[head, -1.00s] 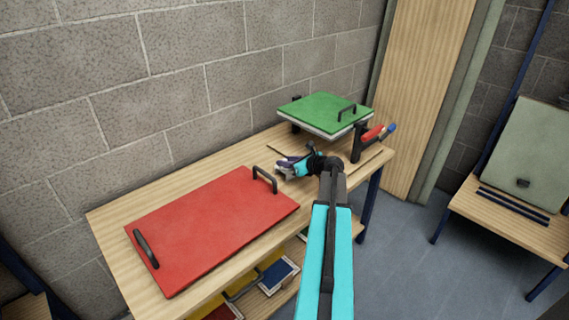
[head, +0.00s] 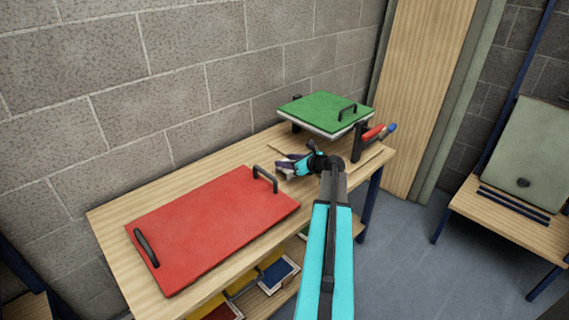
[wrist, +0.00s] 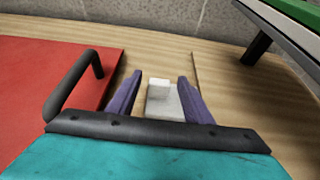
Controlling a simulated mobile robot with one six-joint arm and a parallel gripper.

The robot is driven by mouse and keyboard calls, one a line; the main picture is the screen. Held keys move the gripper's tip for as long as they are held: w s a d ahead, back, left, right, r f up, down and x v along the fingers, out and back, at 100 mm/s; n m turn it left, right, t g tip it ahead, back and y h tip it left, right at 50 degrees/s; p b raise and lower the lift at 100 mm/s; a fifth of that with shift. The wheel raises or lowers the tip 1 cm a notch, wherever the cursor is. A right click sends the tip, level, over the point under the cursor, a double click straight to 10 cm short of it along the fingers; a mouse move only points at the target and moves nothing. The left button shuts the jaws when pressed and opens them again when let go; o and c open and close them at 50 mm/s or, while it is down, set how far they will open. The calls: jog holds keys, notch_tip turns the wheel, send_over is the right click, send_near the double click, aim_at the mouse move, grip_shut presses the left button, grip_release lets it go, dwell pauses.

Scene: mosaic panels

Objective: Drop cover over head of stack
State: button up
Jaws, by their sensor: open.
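A red panel (head: 208,230) with two black handles lies flat on the wooden bench; its edge and one handle show at the left in the wrist view (wrist: 45,75). A green panel (head: 325,112) with one black handle lies on a white-edged layer held up on dark supports at the bench's far end. I cannot tell which panel is the cover. My gripper (head: 284,165) is open, low over the bench between the two. In the wrist view a small grey-white block (wrist: 160,100) shows between its purple fingers (wrist: 160,79), and contact is unclear.
Thin sticks lie near the stand. A lower shelf holds coloured panels, including a blue one (head: 277,273). A stone block wall (head: 175,75) closes the back. A second bench (head: 515,232) stands right across open floor.

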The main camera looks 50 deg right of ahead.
jog(key=v, duration=1.2)
jog(key=shift+b, duration=0.35)
jog(key=shift+f, duration=0.1)
jog(key=shift+s, duration=0.1)
